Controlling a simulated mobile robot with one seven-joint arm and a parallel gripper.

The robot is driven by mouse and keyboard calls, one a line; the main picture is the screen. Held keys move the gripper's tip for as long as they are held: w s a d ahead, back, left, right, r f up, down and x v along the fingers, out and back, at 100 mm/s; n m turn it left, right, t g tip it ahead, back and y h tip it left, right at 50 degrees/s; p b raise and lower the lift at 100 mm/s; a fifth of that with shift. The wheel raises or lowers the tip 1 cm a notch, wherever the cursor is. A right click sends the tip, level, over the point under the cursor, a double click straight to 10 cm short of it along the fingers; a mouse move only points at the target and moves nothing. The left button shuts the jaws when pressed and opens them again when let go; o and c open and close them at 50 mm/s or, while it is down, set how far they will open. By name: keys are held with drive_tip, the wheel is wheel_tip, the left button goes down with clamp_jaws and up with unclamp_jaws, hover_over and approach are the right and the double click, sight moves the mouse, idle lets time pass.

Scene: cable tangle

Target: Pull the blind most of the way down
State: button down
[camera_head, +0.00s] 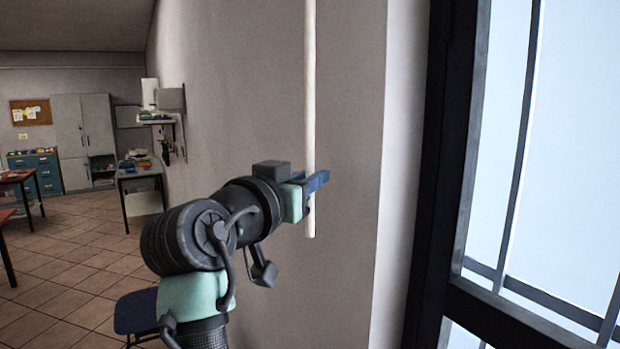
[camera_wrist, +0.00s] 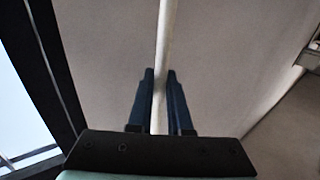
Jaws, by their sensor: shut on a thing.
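A long pale rod (camera_head: 311,90) hangs upright in front of the wall, left of the window, in the head view. Its top runs out of the picture and its lower end shows just below my gripper (camera_head: 318,182). My gripper's blue fingers are closed around the rod near that lower end. In the wrist view the rod (camera_wrist: 167,40) passes between the two blue fingers of my gripper (camera_wrist: 160,80). The blind itself does not show clearly in either view.
A dark-framed window (camera_head: 435,180) with bright panes stands at the right. A plain wall (camera_head: 250,90) lies behind the rod. A blue seat (camera_head: 136,312) is below my arm. Tables, a grey cabinet (camera_head: 84,130) and a blue drawer unit (camera_head: 36,172) stand far left.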

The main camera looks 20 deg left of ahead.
wheel_tip(320, 180, down, 100)
drive_tip(key=b, duration=7.6)
drive_tip(key=shift+b, duration=0.4)
drive_tip(key=c, duration=0.8)
unclamp_jaws()
drive_tip(key=shift+c, duration=0.2)
drive_tip(key=shift+s, duration=0.1)
drive_tip(key=s+a+p, duration=0.1)
drive_tip(key=s+p, duration=0.4)
drive_tip(key=s, duration=0.7)
drive_tip(key=shift+s, duration=0.4)
